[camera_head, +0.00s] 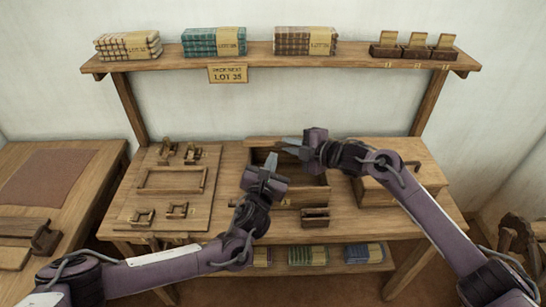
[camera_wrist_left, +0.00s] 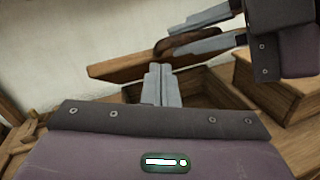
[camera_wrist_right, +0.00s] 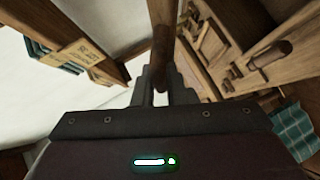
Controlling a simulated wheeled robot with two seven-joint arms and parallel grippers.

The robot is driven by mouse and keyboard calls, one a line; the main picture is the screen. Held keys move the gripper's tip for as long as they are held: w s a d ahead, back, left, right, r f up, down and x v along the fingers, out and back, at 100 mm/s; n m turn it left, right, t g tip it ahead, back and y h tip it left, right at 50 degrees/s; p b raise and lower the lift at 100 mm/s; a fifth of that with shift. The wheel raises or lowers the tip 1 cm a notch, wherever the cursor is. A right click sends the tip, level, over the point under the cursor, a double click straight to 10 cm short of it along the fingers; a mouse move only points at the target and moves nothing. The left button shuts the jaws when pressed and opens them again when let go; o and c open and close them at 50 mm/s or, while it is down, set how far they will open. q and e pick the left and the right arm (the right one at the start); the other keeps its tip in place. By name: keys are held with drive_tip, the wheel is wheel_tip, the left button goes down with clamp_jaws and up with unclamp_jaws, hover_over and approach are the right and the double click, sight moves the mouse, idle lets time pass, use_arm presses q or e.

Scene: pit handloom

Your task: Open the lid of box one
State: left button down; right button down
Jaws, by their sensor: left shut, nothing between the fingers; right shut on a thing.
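The middle wooden box (camera_head: 318,198) stands on the table with its dark inside showing. Its lid (camera_head: 262,142) is raised along the back edge and also shows as a tilted board in the left wrist view (camera_wrist_left: 112,66). My right gripper (camera_head: 287,146) is shut on the lid's brown wooden handle (camera_wrist_left: 176,47). The handle also runs up from between the fingers in the right wrist view (camera_wrist_right: 163,35). My left gripper (camera_head: 268,162) is shut and empty, above the open box. I cannot read the box's number.
A second wooden box (camera_head: 410,180), closed, stands to the right under my right arm. A wooden board with a frame and small fittings (camera_head: 160,205) lies at left. A small wooden holder (camera_head: 315,217) stands in front. A shelf (camera_head: 350,60) with cloth bundles runs above.

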use_arm(q)
drive_tip(key=shift+w+d+r, duration=0.2)
drive_tip(key=shift+w+r, duration=0.2)
drive_tip(key=shift+r, duration=0.05)
drive_tip(key=shift+w+a+r, duration=0.2)
drive_tip(key=shift+w+r, duration=0.4)
drive_tip(key=shift+r, duration=0.35)
use_arm(e)
drive_tip(key=shift+s+a+f, duration=0.1)
drive_tip(key=shift+a+f, duration=0.1)
drive_tip(key=c, duration=1.5)
unclamp_jaws()
drive_tip(key=shift+d, duration=0.1)
use_arm(q)
drive_tip(key=shift+d, duration=0.15)
